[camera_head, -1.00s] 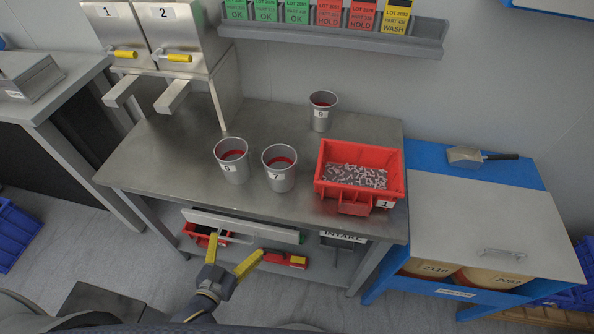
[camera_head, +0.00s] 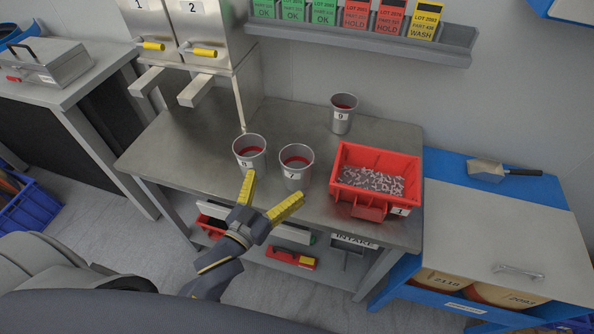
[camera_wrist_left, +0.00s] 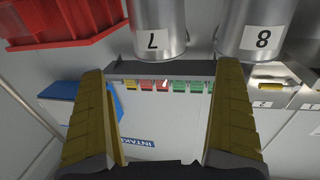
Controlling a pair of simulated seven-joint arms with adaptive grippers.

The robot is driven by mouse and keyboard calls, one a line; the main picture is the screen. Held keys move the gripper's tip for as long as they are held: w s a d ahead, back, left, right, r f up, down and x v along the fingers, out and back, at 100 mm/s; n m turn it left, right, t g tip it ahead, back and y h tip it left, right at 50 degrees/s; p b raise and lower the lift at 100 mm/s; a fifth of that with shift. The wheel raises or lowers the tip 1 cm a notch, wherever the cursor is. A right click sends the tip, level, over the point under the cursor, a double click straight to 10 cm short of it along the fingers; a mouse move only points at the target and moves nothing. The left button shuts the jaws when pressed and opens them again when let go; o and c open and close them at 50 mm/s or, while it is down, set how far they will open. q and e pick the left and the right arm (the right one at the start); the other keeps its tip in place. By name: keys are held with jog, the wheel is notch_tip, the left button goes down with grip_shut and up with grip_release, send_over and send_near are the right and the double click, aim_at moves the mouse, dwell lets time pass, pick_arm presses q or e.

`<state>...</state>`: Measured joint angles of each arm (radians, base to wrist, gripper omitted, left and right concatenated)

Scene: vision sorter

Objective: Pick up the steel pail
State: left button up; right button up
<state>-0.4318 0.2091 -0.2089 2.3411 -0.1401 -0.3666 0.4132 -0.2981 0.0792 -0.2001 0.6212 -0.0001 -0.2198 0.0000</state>
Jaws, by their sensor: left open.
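Three steel pails with red inside stand upright on the steel table: pail 8 (camera_head: 250,156) at the left, pail 7 (camera_head: 296,168) beside it, and pail 9 (camera_head: 343,114) farther back. In the left wrist view, pail 7 (camera_wrist_left: 156,28) and pail 8 (camera_wrist_left: 255,30) show upside down at the top. My left gripper (camera_head: 272,193) is open and empty at the table's front edge, its yellow fingers pointing towards pails 8 and 7. The wrist view shows free space between its fingers (camera_wrist_left: 160,80). My right gripper is not in view.
A red bin (camera_head: 366,209) of small metal parts stands right of pail 7. Dispensers (camera_head: 203,52) with yellow handles stand at the back left. A shelf below the table holds red items (camera_head: 291,259). A scoop (camera_head: 490,171) lies on the blue-framed cabinet at the right.

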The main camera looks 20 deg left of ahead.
aim_at(304, 147)
pick_arm(q)
jog(key=shift+x, duration=5.5)
jog(key=shift+c, duration=0.2)
jog(key=c, duration=1.5)
